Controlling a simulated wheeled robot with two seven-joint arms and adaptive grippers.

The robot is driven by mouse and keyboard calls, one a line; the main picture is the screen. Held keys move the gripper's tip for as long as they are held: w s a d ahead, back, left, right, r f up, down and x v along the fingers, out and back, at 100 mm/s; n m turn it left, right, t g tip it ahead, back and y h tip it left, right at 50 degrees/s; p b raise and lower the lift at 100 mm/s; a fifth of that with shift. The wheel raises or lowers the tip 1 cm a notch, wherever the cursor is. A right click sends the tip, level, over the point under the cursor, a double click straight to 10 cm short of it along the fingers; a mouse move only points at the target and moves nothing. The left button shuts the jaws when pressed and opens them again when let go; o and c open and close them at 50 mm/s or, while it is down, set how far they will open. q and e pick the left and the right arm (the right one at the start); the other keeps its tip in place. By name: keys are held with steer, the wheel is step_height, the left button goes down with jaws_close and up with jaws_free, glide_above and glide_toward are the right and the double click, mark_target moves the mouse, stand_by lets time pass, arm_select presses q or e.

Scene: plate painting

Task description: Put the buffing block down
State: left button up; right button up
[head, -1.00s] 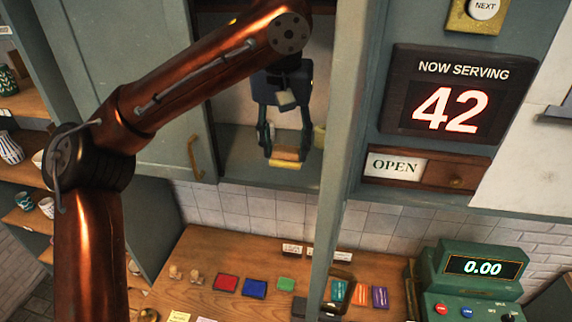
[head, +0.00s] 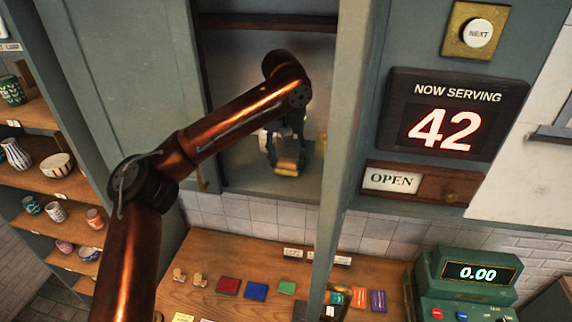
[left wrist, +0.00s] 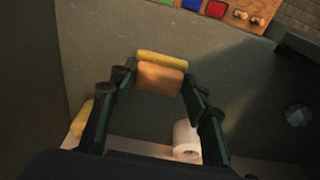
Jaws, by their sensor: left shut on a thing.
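The buffing block (head: 287,167), a tan block with a yellow layer, is held in the open cupboard in the head view. It also shows in the left wrist view (left wrist: 160,77), between the fingertips. My left gripper (head: 284,158) is shut on it, one finger at each end; the fingers also show in the left wrist view (left wrist: 158,85). I cannot tell whether the block touches the cupboard floor (head: 245,180). My right gripper cannot be made out.
The cupboard's right post (head: 340,150) stands close to my gripper. Colored pads (head: 256,290) lie on the wooden counter below.

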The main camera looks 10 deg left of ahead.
mark_target(286, 162)
arm_select(q)
step_height(286, 162, down, 2)
steer(key=shift+w+f+p, duration=0.15)
steer(key=shift+p, duration=0.65)
steer(key=shift+a+f, duration=0.1)
steer(key=shift+f, duration=0.25)
steer(key=shift+c, duration=0.6)
steer(key=o, duration=1.1)
steer(key=shift+f, duration=0.1)
steer(key=shift+o, duration=1.2)
